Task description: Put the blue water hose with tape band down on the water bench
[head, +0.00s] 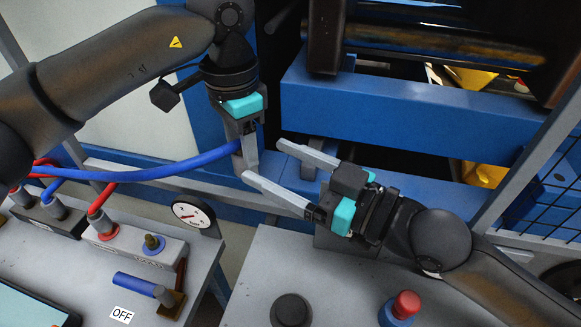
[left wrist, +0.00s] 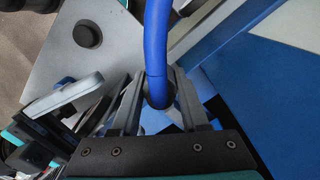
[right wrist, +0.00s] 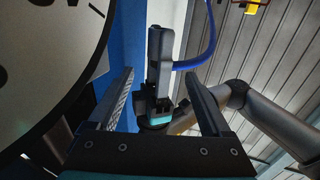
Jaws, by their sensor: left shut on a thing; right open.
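The blue hose (head: 150,174) runs from a fitting on the left bench, across the gap, up to my left gripper (head: 246,160). The left gripper is shut on its end and holds it in the air. In the left wrist view the hose (left wrist: 156,40) hangs between the left fingers, with a dark end piece there. I cannot make out a tape band clearly. My right gripper (head: 265,162) is open and empty, its fingers close to the left gripper. The right wrist view shows the left gripper (right wrist: 160,50) and the hose (right wrist: 198,52) between and beyond the right fingers. Which bench is the water bench is not marked.
The left bench (head: 75,252) bears red and blue hose fittings, a gauge (head: 195,216), a blue-handled valve (head: 135,282) and an OFF label (head: 122,314). The right bench (head: 262,270) has a dark knob (head: 291,310) and a red-topped fitting (head: 405,305). A blue beam (head: 400,115) stands behind.

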